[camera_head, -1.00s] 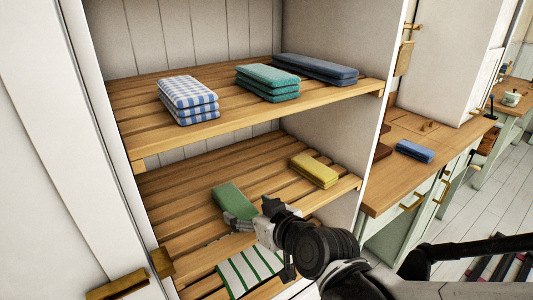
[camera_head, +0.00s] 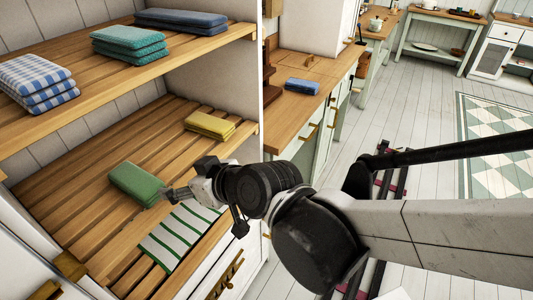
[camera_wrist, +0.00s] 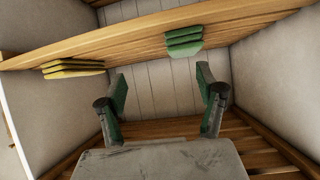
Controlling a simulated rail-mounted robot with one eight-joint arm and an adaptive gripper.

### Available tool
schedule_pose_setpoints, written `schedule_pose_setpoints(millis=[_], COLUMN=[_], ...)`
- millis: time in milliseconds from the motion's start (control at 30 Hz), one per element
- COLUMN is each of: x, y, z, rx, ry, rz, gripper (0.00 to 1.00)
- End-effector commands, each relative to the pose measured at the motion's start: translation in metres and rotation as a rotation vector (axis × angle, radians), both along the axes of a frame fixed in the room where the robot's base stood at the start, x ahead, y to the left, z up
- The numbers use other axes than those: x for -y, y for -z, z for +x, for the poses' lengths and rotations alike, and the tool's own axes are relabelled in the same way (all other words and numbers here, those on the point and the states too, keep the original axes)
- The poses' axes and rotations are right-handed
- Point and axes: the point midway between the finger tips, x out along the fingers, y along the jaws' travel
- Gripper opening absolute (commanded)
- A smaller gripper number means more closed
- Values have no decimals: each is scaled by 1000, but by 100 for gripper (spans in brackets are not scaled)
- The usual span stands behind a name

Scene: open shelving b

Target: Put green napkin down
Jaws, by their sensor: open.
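The green napkin (camera_head: 137,184) is a folded stack lying on the lower slatted shelf (camera_head: 60,190), towards its left part in the head view. It also shows in the wrist view (camera_wrist: 183,41), where the picture appears upside down, beyond the fingers. My gripper (camera_head: 168,194) is just to the right of the napkin in the head view. In the wrist view my gripper (camera_wrist: 161,75) has its two fingers spread with nothing between them.
A yellow napkin (camera_head: 210,125) lies further right on the same shelf, and a striped green-and-white cloth (camera_head: 180,235) near its front. The upper shelf holds checked (camera_head: 38,82), teal (camera_head: 130,42) and blue (camera_head: 180,20) stacks. A white side panel (camera_head: 220,85) bounds the shelves.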

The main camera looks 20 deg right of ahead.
Motion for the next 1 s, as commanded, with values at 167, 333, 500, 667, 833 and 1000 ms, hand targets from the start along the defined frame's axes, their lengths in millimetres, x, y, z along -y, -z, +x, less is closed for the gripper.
schedule_pose_setpoints(millis=[167,333,500,667,833,1000], x=[78,148,193,208,209,209], y=[0,0,-3,-4,-4,-4], z=[-11,-38,-65,-76,-76,-76], rx=[-157,-301,-393,-427,-429,-428], ry=[183,379,526,582,586,584], rz=[-67,-117,-146,-156,-156,-157], gripper=[69,69,69,69,69,69])
